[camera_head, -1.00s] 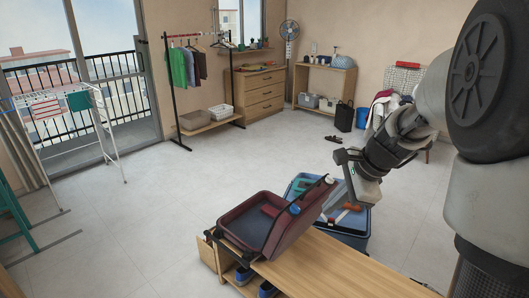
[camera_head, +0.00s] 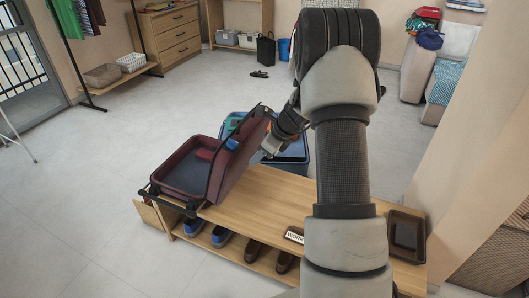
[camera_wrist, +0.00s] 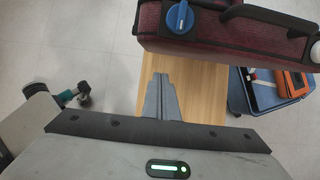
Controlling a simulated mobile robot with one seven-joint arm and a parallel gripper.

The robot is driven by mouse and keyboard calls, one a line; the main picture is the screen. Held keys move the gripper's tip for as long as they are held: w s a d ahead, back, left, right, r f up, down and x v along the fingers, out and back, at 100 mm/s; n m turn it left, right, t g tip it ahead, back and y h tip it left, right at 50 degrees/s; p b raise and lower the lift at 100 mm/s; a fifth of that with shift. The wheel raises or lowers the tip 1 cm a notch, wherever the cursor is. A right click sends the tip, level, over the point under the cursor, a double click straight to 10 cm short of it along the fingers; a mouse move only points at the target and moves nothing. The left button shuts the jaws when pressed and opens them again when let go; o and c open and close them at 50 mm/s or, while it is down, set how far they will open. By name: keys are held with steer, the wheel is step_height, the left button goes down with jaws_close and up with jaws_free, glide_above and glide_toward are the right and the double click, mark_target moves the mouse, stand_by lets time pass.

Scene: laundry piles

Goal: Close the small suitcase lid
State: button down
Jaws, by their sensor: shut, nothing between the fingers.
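The small suitcase is dark red and stands open on the wooden bench (camera_head: 270,200). Its base (camera_head: 182,168) lies flat at the bench's left end. Its lid (camera_head: 238,165) stands raised and tilted on the base's right side. My gripper (camera_head: 266,152) is at the right, outer side of the lid, partly hidden by my arm. In the wrist view my gripper (camera_wrist: 160,95) is shut and empty over the bench top. The lid edge (camera_wrist: 225,35), with a blue knob (camera_wrist: 180,17) and a black handle (camera_wrist: 265,17), lies beyond the fingertips, seemingly apart from them.
A dark tray (camera_head: 406,235) and a small sign (camera_head: 294,235) are on the bench's right part. Shoes (camera_head: 221,236) sit on the lower shelf.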

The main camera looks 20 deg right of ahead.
mark_target(241, 149)
steer(key=shift+w+a+r, duration=0.3)
steer(key=shift+w+a, duration=0.4)
steer(key=shift+w+a+r, duration=0.25)
steer(key=shift+w+a, duration=0.45)
